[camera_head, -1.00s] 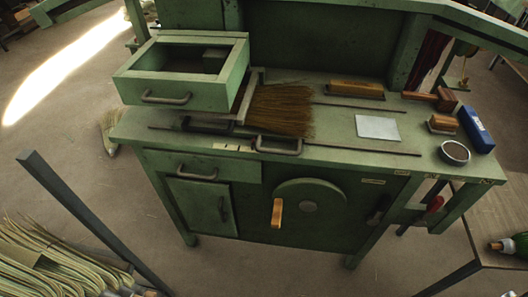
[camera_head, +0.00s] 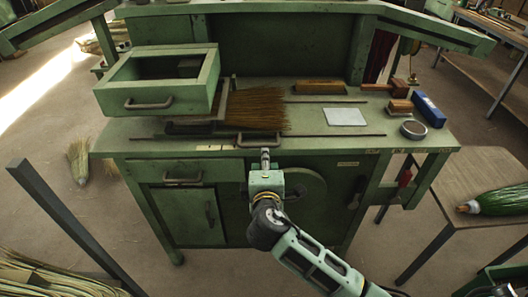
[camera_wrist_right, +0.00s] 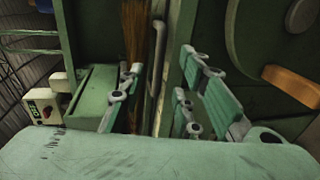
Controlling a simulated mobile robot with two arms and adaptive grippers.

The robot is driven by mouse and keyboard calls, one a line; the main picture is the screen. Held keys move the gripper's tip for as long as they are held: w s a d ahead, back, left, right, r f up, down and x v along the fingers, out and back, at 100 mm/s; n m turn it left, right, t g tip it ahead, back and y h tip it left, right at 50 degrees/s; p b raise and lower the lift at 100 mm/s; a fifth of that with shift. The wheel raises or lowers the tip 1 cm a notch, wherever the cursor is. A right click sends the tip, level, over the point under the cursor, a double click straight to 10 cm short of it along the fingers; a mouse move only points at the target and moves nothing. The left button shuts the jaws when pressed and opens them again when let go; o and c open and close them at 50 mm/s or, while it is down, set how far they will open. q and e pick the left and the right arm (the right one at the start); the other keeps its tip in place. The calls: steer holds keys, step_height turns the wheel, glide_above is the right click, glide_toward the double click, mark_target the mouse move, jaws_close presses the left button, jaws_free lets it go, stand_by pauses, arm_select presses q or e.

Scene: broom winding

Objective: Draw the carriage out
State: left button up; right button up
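The carriage's grey bar handle (camera_head: 244,141) sticks out at the front edge of the green bench, below the brown broom bristles (camera_head: 257,108). In the right wrist view the handle (camera_wrist_right: 158,62) stands as an upright bar ahead of the fingers, with bristles (camera_wrist_right: 134,35) beside it. My right gripper (camera_head: 265,156) is at the handle, in front of the bench edge, and hides part of it. In the right wrist view my right gripper (camera_wrist_right: 155,100) is open, its fingers apart with the handle between them. Contact cannot be told. My left gripper is not in view.
An open-topped green box (camera_head: 160,98) with a handle stands left of the bristles. A drawer (camera_head: 180,173) and a wheel with a wooden crank (camera_wrist_right: 292,85) are on the bench front. A metal sheet (camera_head: 345,117), wooden blocks and a round tin (camera_head: 413,129) lie on the right.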

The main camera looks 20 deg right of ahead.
steer(key=x, duration=0.6)
steer(key=shift+w, duration=0.45)
steer(key=shift+c, duration=0.2)
steer(key=shift+f, duration=0.1)
jaws_close()
